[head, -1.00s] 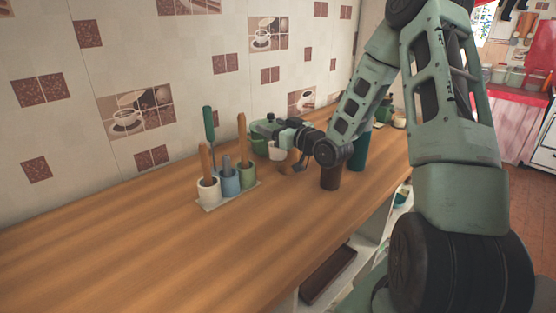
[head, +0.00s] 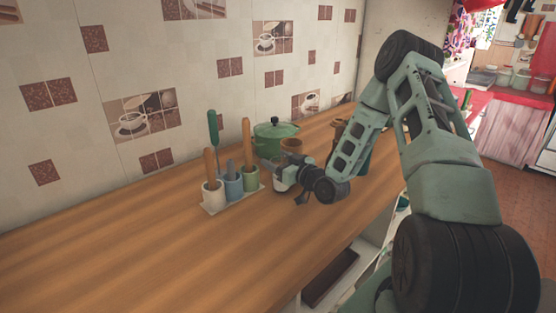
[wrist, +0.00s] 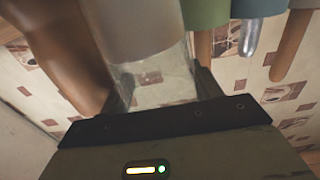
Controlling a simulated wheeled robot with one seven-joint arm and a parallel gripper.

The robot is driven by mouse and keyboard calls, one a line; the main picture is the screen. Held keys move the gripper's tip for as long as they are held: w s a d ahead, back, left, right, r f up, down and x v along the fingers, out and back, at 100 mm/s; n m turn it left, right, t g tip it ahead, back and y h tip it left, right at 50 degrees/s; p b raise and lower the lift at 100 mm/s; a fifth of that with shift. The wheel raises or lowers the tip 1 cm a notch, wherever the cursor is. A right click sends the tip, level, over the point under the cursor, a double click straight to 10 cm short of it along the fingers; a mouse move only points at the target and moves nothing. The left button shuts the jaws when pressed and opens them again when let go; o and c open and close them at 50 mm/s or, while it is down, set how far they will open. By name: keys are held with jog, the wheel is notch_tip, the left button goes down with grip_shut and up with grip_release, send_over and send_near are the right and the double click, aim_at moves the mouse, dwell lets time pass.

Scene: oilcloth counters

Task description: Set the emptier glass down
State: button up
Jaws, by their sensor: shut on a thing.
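My gripper (head: 279,168) is shut on a clear glass with whitish contents (wrist: 140,32). The wrist view appears upside down: the whitish part fills the glass's lower end, and the clear part (wrist: 152,86) lies between my fingers. In the head view a white bit of the glass (head: 280,187) shows below my gripper, low over the wooden counter (head: 130,240). I cannot tell whether its base touches. I cannot make out a second glass.
A tray of utensil pots (head: 232,187) stands left of my gripper. Another brown vessel (head: 341,130) is partly hidden by my arm. The counter's left front is clear.

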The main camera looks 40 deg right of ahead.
jog(key=shift+f, duration=0.15)
jog(key=o, duration=1.3)
